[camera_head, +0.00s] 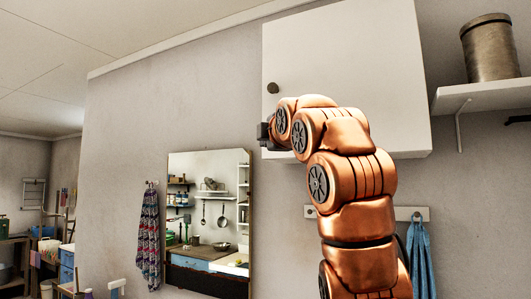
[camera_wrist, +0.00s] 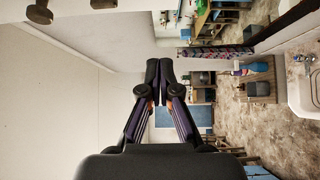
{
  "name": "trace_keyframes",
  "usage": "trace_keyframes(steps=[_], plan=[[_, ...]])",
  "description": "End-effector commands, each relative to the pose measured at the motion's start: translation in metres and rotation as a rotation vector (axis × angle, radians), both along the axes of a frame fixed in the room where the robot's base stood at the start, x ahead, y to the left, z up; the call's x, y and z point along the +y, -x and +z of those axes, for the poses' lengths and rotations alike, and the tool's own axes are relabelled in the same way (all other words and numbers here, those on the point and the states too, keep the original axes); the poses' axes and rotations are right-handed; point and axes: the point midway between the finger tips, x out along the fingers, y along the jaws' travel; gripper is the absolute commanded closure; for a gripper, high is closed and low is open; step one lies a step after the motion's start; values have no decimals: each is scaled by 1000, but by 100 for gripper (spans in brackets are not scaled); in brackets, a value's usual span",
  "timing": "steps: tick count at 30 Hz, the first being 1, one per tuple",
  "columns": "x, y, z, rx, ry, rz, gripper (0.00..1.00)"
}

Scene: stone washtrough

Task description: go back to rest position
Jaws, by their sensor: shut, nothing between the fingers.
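My gripper (camera_wrist: 159,70) is shut and empty, its two dark fingertips together in the wrist view. In the head view only a small dark part of my gripper (camera_head: 264,136) shows at the left end of my raised copper arm. It appears in front of the lower left part of a white wall cabinet (camera_head: 350,60). The cabinet has a dark round knob (camera_head: 272,88) and its door looks closed. My arm hides part of the cabinet's lower edge.
A mirror (camera_head: 208,215) and a patterned towel (camera_head: 148,235) hang left of my arm. A blue towel (camera_head: 419,260) hangs to its right. A metal canister (camera_head: 490,48) stands on a shelf (camera_head: 480,97). The wrist view, turned sideways, shows a white basin (camera_wrist: 304,85) and open floor (camera_wrist: 275,125).

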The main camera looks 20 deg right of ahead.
Motion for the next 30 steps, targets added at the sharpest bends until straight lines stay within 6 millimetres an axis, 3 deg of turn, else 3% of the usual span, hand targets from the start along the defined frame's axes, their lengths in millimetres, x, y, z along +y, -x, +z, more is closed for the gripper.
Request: trace_keyframes(steps=[8, 17, 23, 30], plan=[[-4, 17, -2, 4, -3, -1, 100], [-5, 13, -7, 28, -38, -4, 100], [-8, -2, -31, 120, -182, -19, 100], [-10, -15, -77, 257, -384, -62, 100]])
